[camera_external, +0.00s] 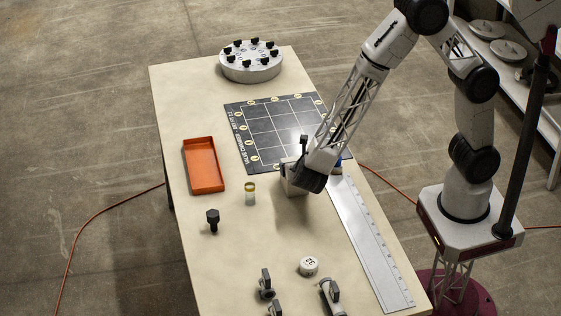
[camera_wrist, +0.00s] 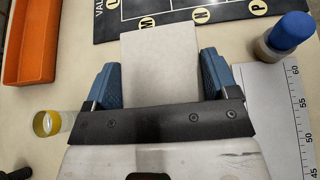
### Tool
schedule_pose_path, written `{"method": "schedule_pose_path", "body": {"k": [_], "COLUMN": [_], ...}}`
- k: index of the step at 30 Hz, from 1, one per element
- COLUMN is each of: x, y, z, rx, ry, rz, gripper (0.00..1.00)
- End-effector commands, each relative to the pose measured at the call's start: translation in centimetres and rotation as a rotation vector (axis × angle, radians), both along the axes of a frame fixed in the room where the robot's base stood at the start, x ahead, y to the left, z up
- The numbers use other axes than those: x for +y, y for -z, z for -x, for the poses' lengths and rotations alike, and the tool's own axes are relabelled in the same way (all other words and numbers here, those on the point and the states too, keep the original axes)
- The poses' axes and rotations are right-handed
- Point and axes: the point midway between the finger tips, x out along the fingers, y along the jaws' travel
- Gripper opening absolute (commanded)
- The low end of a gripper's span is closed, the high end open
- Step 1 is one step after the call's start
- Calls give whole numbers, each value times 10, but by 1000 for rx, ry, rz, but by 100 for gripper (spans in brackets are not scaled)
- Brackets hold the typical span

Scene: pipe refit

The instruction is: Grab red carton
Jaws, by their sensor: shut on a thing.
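My gripper (camera_wrist: 160,78) is shut on a pale, off-white box (camera_wrist: 160,55), with one blue finger pad against each side of it. In the external view my gripper (camera_external: 304,180) is low over the table, and the box (camera_external: 291,186) shows partly behind it. The box appears to be at table level; I cannot tell whether it is touching the table. The faces of the box that I see are not red, and no clearly red carton shows in either view.
An orange-red tray (camera_external: 205,165) lies at the left. A black grid mat (camera_external: 245,118) lies beyond the gripper. A steel ruler (camera_external: 372,243) is at the right. A blue-capped bottle (camera_wrist: 287,36), a yellow-capped jar (camera_external: 250,194) and a black bolt (camera_external: 212,220) stand nearby.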

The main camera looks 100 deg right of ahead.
Motion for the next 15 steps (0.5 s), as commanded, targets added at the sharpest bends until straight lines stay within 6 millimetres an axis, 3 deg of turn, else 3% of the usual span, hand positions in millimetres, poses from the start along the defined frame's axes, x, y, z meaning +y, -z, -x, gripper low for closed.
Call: {"method": "schedule_pose_path", "body": {"k": [8,15], "x": [0,0], "y": [-9,-34], "z": [0,0], "rx": [-2,-3], "ry": [0,1], "rz": [0,-1], "gripper": [47,47]}}
